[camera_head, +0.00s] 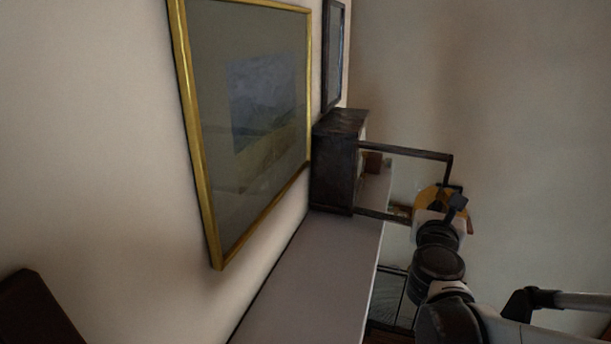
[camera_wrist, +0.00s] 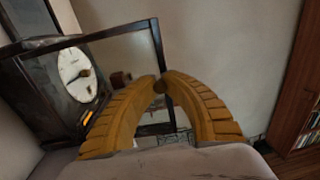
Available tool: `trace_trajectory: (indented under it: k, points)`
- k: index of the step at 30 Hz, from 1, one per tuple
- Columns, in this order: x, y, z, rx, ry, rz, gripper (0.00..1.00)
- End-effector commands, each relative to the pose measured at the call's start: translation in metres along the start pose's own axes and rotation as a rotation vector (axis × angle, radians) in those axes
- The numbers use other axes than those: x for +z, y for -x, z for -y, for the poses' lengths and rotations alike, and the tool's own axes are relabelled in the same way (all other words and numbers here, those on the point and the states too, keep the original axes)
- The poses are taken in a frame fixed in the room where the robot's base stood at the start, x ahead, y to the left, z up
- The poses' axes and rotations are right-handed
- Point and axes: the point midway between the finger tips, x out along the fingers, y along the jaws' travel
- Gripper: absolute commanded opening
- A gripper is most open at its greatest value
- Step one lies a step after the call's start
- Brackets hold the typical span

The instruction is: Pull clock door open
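The clock (camera_head: 335,165) is a dark box standing on a pale shelf against the wall. Its white face (camera_wrist: 77,74) shows at the left in the wrist view. The clock door (camera_head: 405,150), a dark frame with a see-through pane, stands swung wide out from the box; it also shows in the wrist view (camera_wrist: 100,35). My gripper (camera_head: 445,190) is at the door's outer edge. In the wrist view, its yellow fingers (camera_wrist: 163,80) come together at the door's outer upright, around a small dark knob. The exact contact is partly hidden.
The pale shelf top (camera_head: 315,275) is bare in front of the clock. A gold-framed picture (camera_head: 250,110) and a dark-framed picture (camera_head: 333,55) hang on the wall. A wooden bookcase (camera_wrist: 295,110) stands at the right in the wrist view.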

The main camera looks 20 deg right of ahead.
Motion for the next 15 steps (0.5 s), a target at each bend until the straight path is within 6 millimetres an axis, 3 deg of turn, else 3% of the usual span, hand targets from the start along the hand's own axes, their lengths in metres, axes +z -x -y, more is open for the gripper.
trace_trajectory:
  k: [7, 10, 15]
  points:
    - [0.0005, -0.0003, -0.0001, 0.000, 0.001, 0.000, 0.00]
    - [0.0004, -0.0003, 0.0000, 0.001, 0.001, 0.000, 0.36]
    - [0.0003, -0.0003, 0.0000, 0.001, 0.001, 0.000, 0.36]
